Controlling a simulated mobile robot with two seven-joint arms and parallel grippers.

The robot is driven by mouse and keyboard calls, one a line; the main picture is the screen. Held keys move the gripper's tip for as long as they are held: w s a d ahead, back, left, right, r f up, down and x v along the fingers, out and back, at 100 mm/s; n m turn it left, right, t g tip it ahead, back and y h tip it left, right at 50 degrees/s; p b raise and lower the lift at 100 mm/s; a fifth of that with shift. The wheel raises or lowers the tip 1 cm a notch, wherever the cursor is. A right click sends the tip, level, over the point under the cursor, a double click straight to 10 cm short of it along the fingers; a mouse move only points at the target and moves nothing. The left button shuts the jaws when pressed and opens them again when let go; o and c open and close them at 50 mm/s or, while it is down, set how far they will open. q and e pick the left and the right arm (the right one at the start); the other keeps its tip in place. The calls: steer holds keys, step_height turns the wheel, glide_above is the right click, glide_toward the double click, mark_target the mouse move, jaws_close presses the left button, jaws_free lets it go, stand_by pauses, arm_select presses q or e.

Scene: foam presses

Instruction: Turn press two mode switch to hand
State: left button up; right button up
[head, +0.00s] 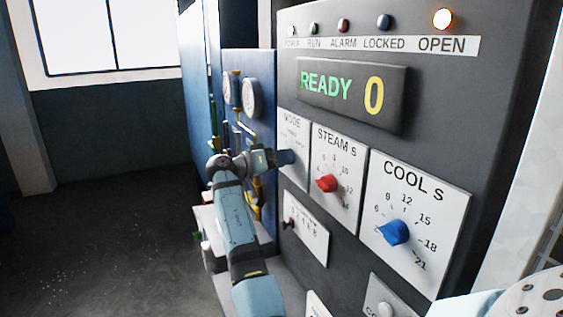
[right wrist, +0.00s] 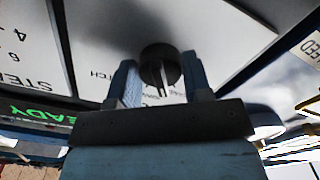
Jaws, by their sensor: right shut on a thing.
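The mode switch is a black round knob (right wrist: 160,66) on the white MODE plate (head: 292,127), at the left of the dark press panel. My right gripper (head: 286,157) reaches the lower part of that plate and covers the knob in the head view. In the right wrist view its two blue fingers (right wrist: 160,84) stand either side of the knob, shut on it. Most position labels round the knob are hidden or too blurred to read, so I cannot tell which position it points to. My left gripper is not in view.
The STEAM plate with a red knob (head: 327,183) is close to the right of my gripper. The COOL plate has a blue knob (head: 394,232). Gauges (head: 251,97) and pipes stand at the left. The display (head: 351,91) reads READY 0, and the OPEN lamp (head: 442,18) glows.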

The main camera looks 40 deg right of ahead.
steer(key=shift+n, duration=1.2)
steer(key=o, duration=0.9)
steer(key=shift+a, duration=0.15)
steer(key=b+v, duration=0.4)
steer(key=v, duration=0.9)
steer(key=shift+a, duration=0.3)
